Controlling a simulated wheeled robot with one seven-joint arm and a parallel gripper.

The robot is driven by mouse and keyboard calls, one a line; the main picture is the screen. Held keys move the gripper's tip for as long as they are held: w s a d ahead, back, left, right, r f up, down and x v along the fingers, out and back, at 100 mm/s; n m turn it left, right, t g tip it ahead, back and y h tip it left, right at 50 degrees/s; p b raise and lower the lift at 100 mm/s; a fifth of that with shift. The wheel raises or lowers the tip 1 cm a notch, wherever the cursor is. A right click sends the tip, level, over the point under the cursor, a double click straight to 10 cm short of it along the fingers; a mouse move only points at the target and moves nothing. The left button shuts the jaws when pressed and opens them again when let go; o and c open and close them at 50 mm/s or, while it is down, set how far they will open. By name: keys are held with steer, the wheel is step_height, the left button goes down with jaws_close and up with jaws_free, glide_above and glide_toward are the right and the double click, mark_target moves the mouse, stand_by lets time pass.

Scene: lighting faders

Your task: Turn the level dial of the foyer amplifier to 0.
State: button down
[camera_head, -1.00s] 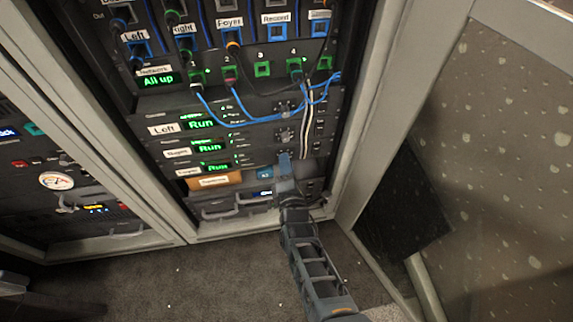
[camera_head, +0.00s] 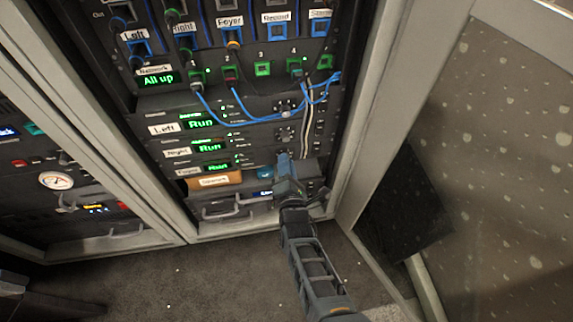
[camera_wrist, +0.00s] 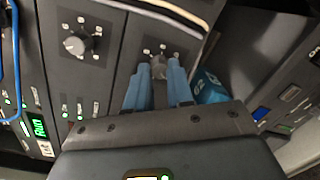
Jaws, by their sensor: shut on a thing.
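The foyer amplifier (camera_head: 249,160) is the lowest of three stacked amplifier units in the head view. Its small green display (camera_head: 214,168) is lit, but its text is too small to read surely. My gripper (camera_head: 284,160) is at the right part of this unit and hides its dial in the head view. In the wrist view, the blue fingers of my gripper (camera_wrist: 157,77) are shut on the grey level dial (camera_wrist: 158,67), one on each side. Small white marks show around the dial. Its pointer is hidden, so I cannot tell its setting.
Another dial (camera_wrist: 80,42) with marks around it is on the neighbouring unit. Blue cables (camera_head: 262,119) and pale cables (camera_head: 308,130) hang above. An orange box (camera_head: 214,182) and a blue item (camera_head: 264,173) lie below. The open rack door (camera_head: 480,160) is at the right.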

steer(key=c, duration=1)
jaws_free()
steer(key=p+v, duration=0.4)
steer(key=v, duration=0.4)
steer(key=shift+p, duration=0.3)
